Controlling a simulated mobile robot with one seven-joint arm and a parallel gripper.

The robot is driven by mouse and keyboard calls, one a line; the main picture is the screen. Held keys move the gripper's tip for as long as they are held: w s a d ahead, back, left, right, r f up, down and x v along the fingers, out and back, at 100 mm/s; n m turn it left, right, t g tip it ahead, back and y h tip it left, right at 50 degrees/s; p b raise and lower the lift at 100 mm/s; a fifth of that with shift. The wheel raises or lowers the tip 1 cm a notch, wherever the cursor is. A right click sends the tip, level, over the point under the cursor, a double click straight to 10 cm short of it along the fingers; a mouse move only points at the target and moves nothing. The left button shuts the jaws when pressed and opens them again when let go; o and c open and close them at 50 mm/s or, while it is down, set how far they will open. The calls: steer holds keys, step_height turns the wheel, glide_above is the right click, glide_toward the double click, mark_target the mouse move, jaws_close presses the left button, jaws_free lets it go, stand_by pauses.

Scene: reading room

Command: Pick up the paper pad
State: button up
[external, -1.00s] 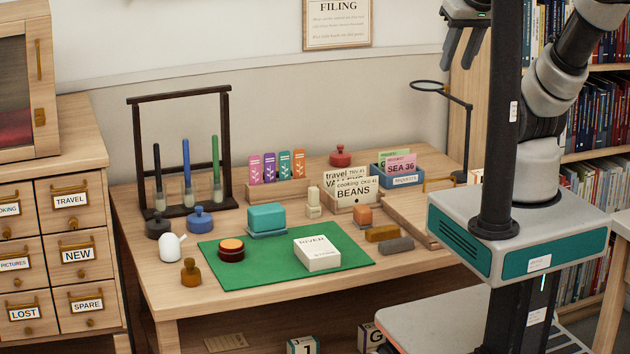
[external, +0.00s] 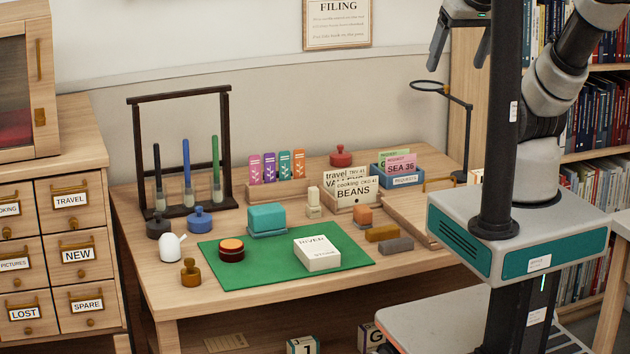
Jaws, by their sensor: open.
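A white block with dark lettering (external: 317,254), which looks like the paper pad, lies flat on the right part of the green mat (external: 280,272). Its top and front sides are in clear view. My gripper (external: 456,66) is high up at the top right, well above the desk and far from the white block. Its two fingers are spread apart and hold nothing. The dark column partly covers the right side of the hand.
A round dark-red and orange pot (external: 231,250) and a teal block (external: 266,219) are near the white block. Brown (external: 382,233) and grey (external: 395,245) bars lie right of the mat. Card boxes (external: 356,195), a pen rack (external: 186,212) and a magnifier lamp (external: 468,140) stand farther back.

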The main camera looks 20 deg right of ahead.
steer(key=g+b, duration=0.6)
steer(key=b, duration=1.3)
glide_above(317, 247)
steer(key=f, duration=4.1)
steer(key=shift+a+f, duration=0.2)
steer(key=shift+a, duration=0.2)
steer(key=f, duration=0.2)
steer(key=f+b, duration=0.1)
steer(key=f, duration=0.2)
steer(key=shift+d+f, duration=0.3)
steer(key=shift+d, duration=0.05)
steer(key=shift+r, duration=0.1)
steer(key=c, duration=1.2)
